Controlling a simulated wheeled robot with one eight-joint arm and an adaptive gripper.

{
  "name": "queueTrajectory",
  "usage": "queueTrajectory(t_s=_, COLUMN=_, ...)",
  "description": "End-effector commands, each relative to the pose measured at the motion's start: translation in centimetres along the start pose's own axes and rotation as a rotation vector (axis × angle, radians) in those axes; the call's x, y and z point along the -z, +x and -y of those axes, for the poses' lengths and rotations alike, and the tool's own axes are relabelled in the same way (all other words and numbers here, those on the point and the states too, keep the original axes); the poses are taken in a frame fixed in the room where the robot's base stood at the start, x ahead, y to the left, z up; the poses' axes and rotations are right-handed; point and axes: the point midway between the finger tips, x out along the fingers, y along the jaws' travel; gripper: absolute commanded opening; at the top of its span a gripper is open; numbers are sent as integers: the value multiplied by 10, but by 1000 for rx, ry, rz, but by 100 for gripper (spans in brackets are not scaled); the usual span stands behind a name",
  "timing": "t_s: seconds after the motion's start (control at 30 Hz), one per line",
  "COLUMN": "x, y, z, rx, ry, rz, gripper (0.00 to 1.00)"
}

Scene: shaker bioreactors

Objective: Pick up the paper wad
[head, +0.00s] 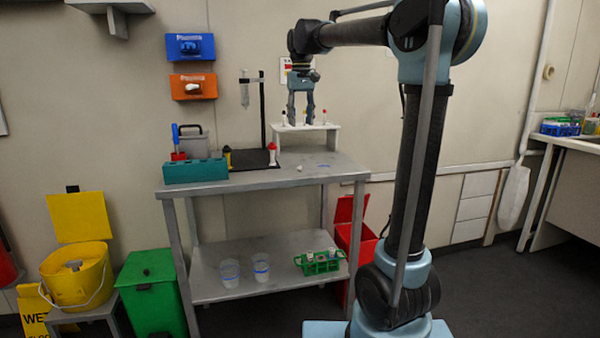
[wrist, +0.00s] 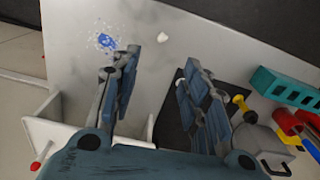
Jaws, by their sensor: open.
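A small white lump that looks like the paper wad (head: 299,168) lies on the grey metal bench top (head: 285,180), near its front edge. It also shows in the wrist view (wrist: 162,37), beyond and between my fingertips. My gripper (head: 300,120) points down with its two fingers apart and nothing between them. In the head view it is up at the white stand at the back of the bench, above and behind the wad. In the wrist view my gripper (wrist: 162,60) shows both fingers spread, apart from the wad.
The white stand (head: 330,129) carries small coloured-topped items. A dark mat (head: 250,160) with a clamp stand, a teal rack (head: 195,172) and coloured tools occupy the left. A blue patch (wrist: 107,41) marks the bench near the wad. Cups and a green rack (head: 320,264) sit on the lower shelf.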

Motion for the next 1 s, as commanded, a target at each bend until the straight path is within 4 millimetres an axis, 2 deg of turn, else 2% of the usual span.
queueTrajectory(t_s=0.17, x=10, y=2, z=6, rx=0, ry=-9, rz=5, gripper=42)
queueTrajectory(t_s=0.7, x=9, y=90, z=6, rx=0, ry=-9, rz=5, gripper=42)
queueTrajectory(t_s=0.83, x=9, y=107, z=6, rx=0, ry=-9, rz=5, gripper=42)
queueTrajectory(t_s=1.0, x=9, y=118, z=6, rx=0, ry=-9, rz=5, gripper=42)
